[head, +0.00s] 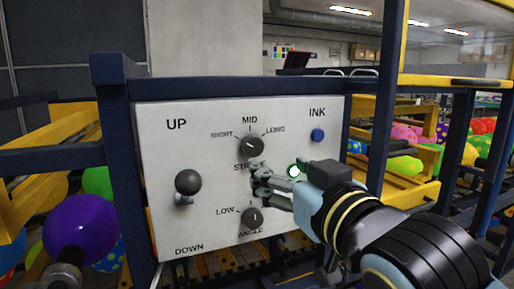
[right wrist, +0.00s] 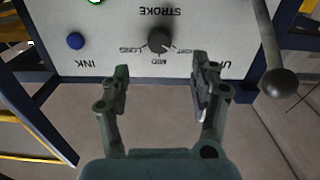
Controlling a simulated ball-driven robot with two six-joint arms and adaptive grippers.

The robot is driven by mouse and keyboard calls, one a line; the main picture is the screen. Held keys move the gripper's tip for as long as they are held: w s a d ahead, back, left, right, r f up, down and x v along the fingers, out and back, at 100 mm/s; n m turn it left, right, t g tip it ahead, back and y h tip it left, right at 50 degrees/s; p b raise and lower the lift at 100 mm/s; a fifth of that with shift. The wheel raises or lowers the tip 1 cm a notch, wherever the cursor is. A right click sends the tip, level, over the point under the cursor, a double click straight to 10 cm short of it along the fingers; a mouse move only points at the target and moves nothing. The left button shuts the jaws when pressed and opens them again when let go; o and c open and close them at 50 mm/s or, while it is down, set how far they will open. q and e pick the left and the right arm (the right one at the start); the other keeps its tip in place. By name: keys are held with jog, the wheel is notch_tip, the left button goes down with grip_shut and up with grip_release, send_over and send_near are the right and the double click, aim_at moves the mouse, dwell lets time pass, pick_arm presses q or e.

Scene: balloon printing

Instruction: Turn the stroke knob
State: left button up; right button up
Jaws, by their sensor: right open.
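The stroke knob (head: 250,146) is a dark round knob on a white control panel (head: 215,125), with SHORT, MID and LONG marked around it. Its pale mark seems to point toward SHORT. My right gripper (head: 258,181) is in front of the panel, just below the knob in the head view, and hides part of the STROKE label. In the right wrist view the panel is upside down. There the knob (right wrist: 160,40) lies beyond the gap between the fingers of my open, empty gripper (right wrist: 158,80), not touched. My left gripper is not in view.
A ball-topped lever (head: 188,182) stands out at the panel's left. The angle knob (head: 252,217) is below, the blue ink button (head: 317,135) upper right, and a green light (head: 294,171) by my gripper. Blue frame bars (head: 115,170) border the panel. A purple balloon (head: 80,232) is lower left.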

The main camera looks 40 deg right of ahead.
aim_at(255, 149)
jog(key=x, duration=1)
jog(key=shift+s+d+r, duration=0.1)
jog(key=shift+d+r, duration=0.05)
jog(key=shift+r, duration=0.1)
jog(key=shift+w, duration=0.45)
jog(key=shift+c, duration=0.4)
jog(key=c, duration=1.1)
jog(key=shift+f, duration=0.1)
